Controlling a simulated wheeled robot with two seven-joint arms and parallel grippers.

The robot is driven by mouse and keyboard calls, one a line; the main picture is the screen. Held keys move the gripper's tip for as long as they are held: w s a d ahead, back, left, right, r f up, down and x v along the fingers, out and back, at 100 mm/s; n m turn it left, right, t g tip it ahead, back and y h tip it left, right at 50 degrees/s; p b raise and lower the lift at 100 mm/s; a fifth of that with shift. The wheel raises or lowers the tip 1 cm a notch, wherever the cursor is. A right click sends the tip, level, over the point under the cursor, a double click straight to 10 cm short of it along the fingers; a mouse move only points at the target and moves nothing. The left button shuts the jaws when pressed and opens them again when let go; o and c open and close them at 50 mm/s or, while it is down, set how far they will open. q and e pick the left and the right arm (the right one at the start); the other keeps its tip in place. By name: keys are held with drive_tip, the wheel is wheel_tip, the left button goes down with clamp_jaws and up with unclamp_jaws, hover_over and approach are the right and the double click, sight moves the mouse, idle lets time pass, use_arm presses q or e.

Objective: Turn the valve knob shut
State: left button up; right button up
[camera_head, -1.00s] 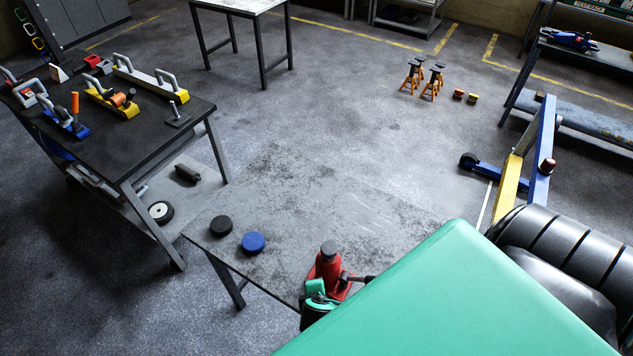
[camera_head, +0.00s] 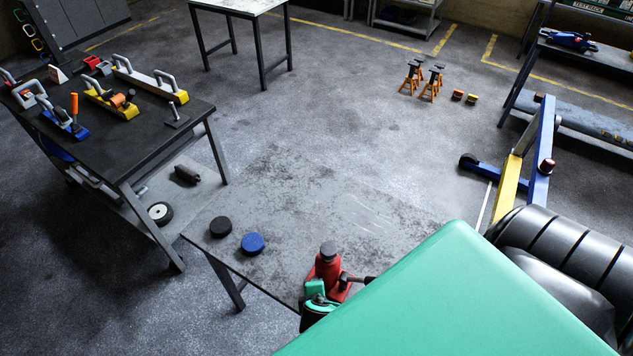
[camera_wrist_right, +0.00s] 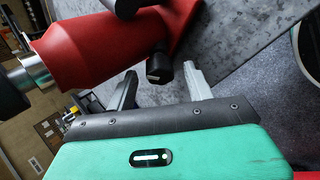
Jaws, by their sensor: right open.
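A red bottle jack (camera_head: 329,268) with a dark round top stands on the scuffed grey table. In the right wrist view the jack (camera_wrist_right: 112,45) lies across the upper left, and its black valve knob (camera_wrist_right: 158,68) sticks out from its base. My right gripper (camera_wrist_right: 160,72) is open, with one grey finger on each side of the knob. The knob sits between the fingertips; I cannot tell whether either finger touches it. In the head view the knob is not clearly visible beside my green gripper. My left gripper is not in view.
A black disc (camera_head: 220,227) and a blue disc (camera_head: 253,243) lie on the grey table (camera_head: 330,215), left of the jack. A dark workbench (camera_head: 95,125) with tools stands at left. Orange stands (camera_head: 432,84) and a blue-yellow frame (camera_head: 541,150) are beyond. The table behind the jack is clear.

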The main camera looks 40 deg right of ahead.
drive_tip(key=b+v, duration=0.3)
drive_tip(key=v, duration=1)
drive_tip(key=shift+s+r, duration=0.25)
drive_tip(key=shift+r, duration=0.05)
drive_tip(key=shift+a, duration=0.15)
